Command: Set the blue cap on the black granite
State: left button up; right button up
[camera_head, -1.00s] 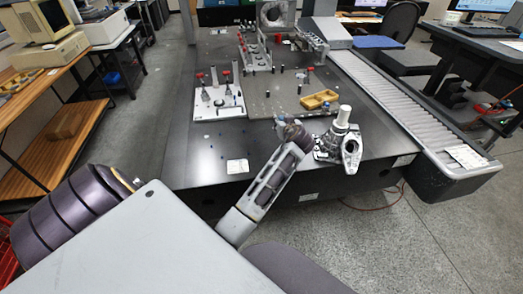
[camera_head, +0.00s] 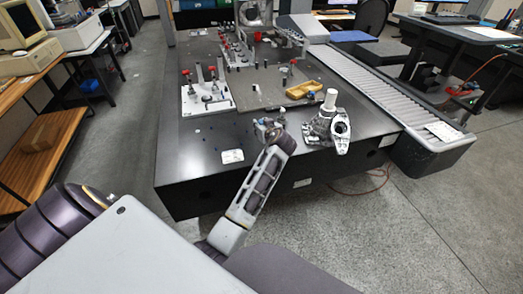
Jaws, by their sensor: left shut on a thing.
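The black granite (camera_head: 185,152) is the wide dark slab of the table, with a bare front left area. My left gripper (camera_head: 268,124) is small in the picture, over the front middle of the granite, left of a grey casting. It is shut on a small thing. A bit of blue at its tip looks like the blue cap (camera_head: 261,121), mostly hidden by the fingers. I cannot tell whether the cap touches the granite. My right gripper is out of view.
The grey casting (camera_head: 322,126) with a white cylinder stands right of my gripper. A white fixture plate (camera_head: 207,99) with red-knobbed clamps and a yellow tray (camera_head: 301,90) lie behind. A white card (camera_head: 232,156) lies near the front edge. A roller conveyor (camera_head: 375,85) runs along the right.

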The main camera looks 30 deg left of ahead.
pick_arm(q)
notch_tip(320, 180, down, 6)
jog(key=shift+r+b, duration=0.25)
jog(key=shift+b, duration=0.1)
jog(key=shift+f, duration=2.3)
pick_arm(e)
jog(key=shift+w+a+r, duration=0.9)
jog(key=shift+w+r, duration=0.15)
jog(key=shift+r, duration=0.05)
